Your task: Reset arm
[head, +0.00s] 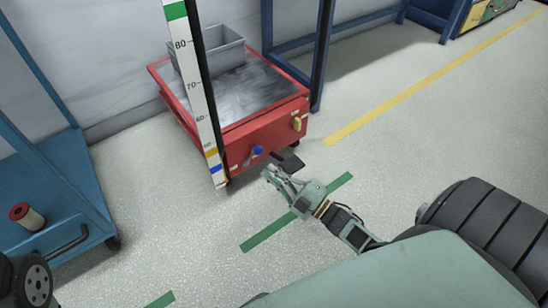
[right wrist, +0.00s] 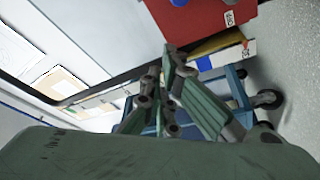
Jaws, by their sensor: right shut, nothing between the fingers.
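My right gripper (head: 277,172) is in the middle of the head view, over the floor just in front of the red cart (head: 262,125). Its fingers are shut and hold nothing. In the right wrist view the fingers (right wrist: 168,62) come together, with part of the red cart beyond them. A dark flat piece shows beside the fingertips in the head view; I cannot tell whether it belongs to the gripper. My right forearm reaches in from the lower right. My left gripper is not in view.
A grey bin (head: 222,57) stands on the red cart, which has a blue knob (head: 258,150) on its front. A white measuring post (head: 197,90) stands before it. A blue trolley (head: 40,180) with a red spool (head: 28,216) is at left. Floor at right is clear.

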